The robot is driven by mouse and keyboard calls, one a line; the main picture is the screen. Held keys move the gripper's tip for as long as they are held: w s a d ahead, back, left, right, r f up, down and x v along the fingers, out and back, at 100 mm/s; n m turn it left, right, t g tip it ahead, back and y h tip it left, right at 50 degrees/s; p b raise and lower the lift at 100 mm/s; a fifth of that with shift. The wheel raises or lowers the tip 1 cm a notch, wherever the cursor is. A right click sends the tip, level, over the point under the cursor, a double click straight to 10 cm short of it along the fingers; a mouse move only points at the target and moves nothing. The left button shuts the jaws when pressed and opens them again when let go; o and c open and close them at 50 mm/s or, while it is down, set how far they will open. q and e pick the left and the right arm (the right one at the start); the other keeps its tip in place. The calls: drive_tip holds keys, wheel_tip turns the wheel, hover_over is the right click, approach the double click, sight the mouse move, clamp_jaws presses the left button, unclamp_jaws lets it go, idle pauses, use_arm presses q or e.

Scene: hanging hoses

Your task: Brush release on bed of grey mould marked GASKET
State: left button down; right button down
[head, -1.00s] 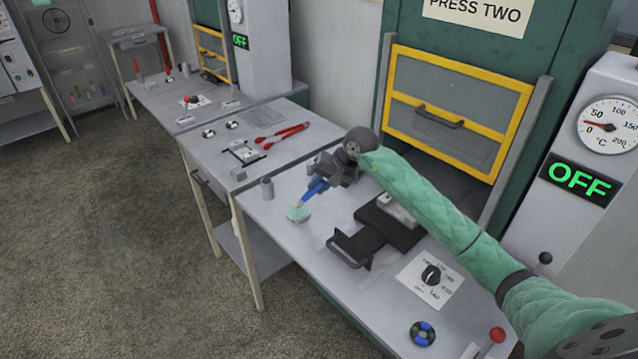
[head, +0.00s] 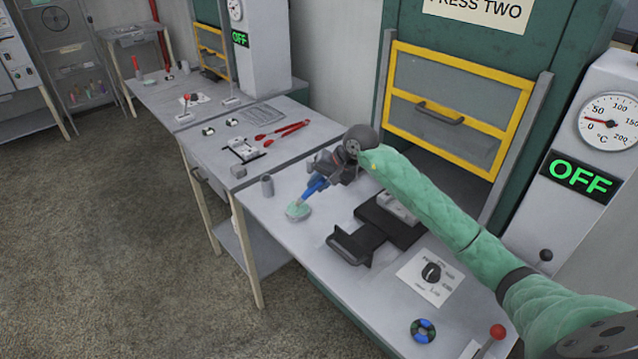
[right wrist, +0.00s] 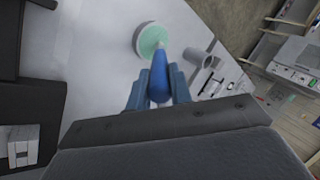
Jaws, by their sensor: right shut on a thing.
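My right gripper (head: 328,174) is shut on a blue-handled brush (head: 313,188), also seen in the right wrist view (right wrist: 160,80). The brush points down, its tip at a small round dish with pale green contents (head: 298,212). In the wrist view the tip overlaps the dish (right wrist: 150,38); whether it touches the contents is unclear. A grey mould (head: 402,208) sits on a black handled plate (head: 370,235) to the right of the dish, partly behind my right arm. Its marking is not readable. Another light grey block (head: 243,150) lies on the neighbouring table. My left gripper is out of view.
A grey cylinder (head: 267,185) stands left of the dish. The press (head: 455,105) with yellow-framed guard is behind the table. A card with a black knob (head: 431,275), a blue-green-black ring (head: 423,331) and a red-knobbed lever (head: 496,333) are nearer. Red tongs (head: 283,131) lie farther left.

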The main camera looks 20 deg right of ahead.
drive_tip(key=shift+f+b, duration=0.4)
drive_tip(key=shift+b, duration=0.1)
idle(0.5)
drive_tip(key=shift+r, duration=0.1)
idle(0.5)
drive_tip(key=shift+r+b, duration=0.35)
drive_tip(key=shift+r, duration=3.05)
